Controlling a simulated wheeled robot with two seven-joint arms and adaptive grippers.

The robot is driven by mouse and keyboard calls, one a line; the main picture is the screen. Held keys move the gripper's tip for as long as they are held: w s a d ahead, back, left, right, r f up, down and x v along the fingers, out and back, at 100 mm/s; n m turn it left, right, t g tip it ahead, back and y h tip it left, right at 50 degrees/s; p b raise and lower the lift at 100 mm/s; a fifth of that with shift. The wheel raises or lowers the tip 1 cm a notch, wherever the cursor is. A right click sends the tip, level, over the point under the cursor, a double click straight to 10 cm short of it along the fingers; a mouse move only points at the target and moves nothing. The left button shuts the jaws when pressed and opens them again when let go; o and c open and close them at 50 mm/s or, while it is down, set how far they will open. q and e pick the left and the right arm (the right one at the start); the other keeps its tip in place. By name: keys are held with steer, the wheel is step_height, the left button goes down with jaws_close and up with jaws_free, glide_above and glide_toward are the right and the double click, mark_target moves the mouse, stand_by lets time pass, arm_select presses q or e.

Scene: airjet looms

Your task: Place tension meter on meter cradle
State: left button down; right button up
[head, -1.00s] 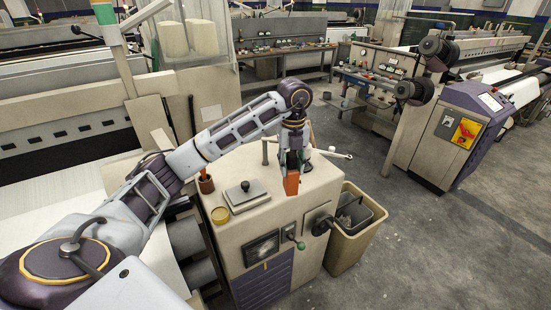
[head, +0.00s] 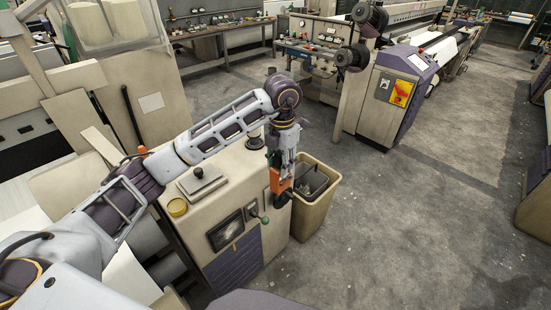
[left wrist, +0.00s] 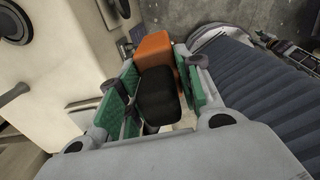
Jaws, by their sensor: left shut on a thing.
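My left gripper (head: 283,176) hangs pointing down at the right front edge of a beige cabinet (head: 240,195). It is shut on the tension meter, an orange block (head: 274,180) with a black part. In the left wrist view the meter's orange end (left wrist: 154,47) and black body (left wrist: 158,94) sit between the green finger pads of the left gripper (left wrist: 155,88). The meter is held clear of the cabinet top, and the gripper hides part of it. I cannot identify the meter cradle for certain. My right gripper is not in view.
A beige bin (head: 302,225) stands right of the cabinet. Open floor (head: 420,220) lies further right.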

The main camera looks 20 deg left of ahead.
arm_select(q)
steer(key=s+d+f+m, duration=0.2)
steer(key=d+f+m, duration=0.1)
steer(key=m, duration=0.9)
steer(key=s+d+f+m, duration=0.2)
steer(key=d+f+m, duration=0.2)
steer(key=m, duration=0.8)
steer(key=a+f+m, duration=0.4)
steer(key=a+m, duration=0.3)
steer(key=a, duration=0.6)
steer(key=shift+f, duration=0.2)
steer(key=shift+d, duration=0.1)
